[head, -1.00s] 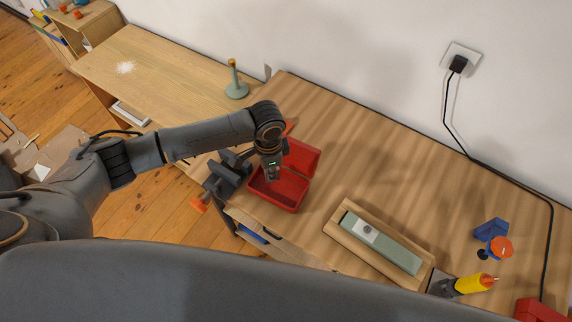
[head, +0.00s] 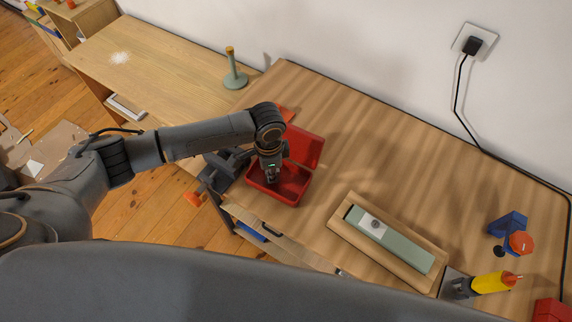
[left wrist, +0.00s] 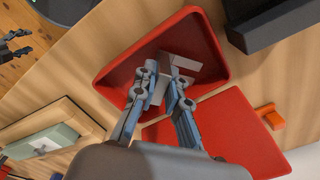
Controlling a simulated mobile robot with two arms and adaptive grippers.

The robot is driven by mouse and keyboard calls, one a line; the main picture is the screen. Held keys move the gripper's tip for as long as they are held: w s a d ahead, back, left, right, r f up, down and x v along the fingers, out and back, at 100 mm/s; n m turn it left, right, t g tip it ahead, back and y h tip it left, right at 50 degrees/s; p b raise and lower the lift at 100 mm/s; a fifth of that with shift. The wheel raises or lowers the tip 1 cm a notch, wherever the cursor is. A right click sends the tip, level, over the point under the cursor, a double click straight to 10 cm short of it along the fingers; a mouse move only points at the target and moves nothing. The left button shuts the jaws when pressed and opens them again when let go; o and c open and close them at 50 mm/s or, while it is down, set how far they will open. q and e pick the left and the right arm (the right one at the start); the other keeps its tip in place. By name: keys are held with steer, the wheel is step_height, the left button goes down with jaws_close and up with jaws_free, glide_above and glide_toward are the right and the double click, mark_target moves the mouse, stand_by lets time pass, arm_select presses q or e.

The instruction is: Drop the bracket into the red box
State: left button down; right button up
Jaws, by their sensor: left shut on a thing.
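The open red box (head: 272,197) stands on the workbench with its lid (head: 304,147) tilted back; it also shows in the left wrist view (left wrist: 112,80). My left gripper (head: 273,178) points down at the box, its fingertips within the box outline. In the left wrist view my left gripper (left wrist: 165,88) is shut on the bracket (left wrist: 185,65), a pale grey angled piece over the box floor. I cannot tell whether the bracket touches the floor. A dark gripper (left wrist: 18,45), seemingly my right one, is cut off at the left wrist view's edge.
A dark vise (head: 225,166) stands left of the box. A sharpening stone in a wooden tray (head: 340,232) lies to the right. An orange piece (left wrist: 269,115) lies by the lid. A blue clamp (head: 508,225) and a yellow bottle (head: 490,284) are farther right.

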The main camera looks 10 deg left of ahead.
steer(key=shift+d, duration=0.25)
arm_select(q)
steer(key=c, duration=1.3)
jaws_free()
arm_select(e)
steer(key=shift+d, duration=0.1)
arm_select(q)
step_height(320, 180, up, 12)
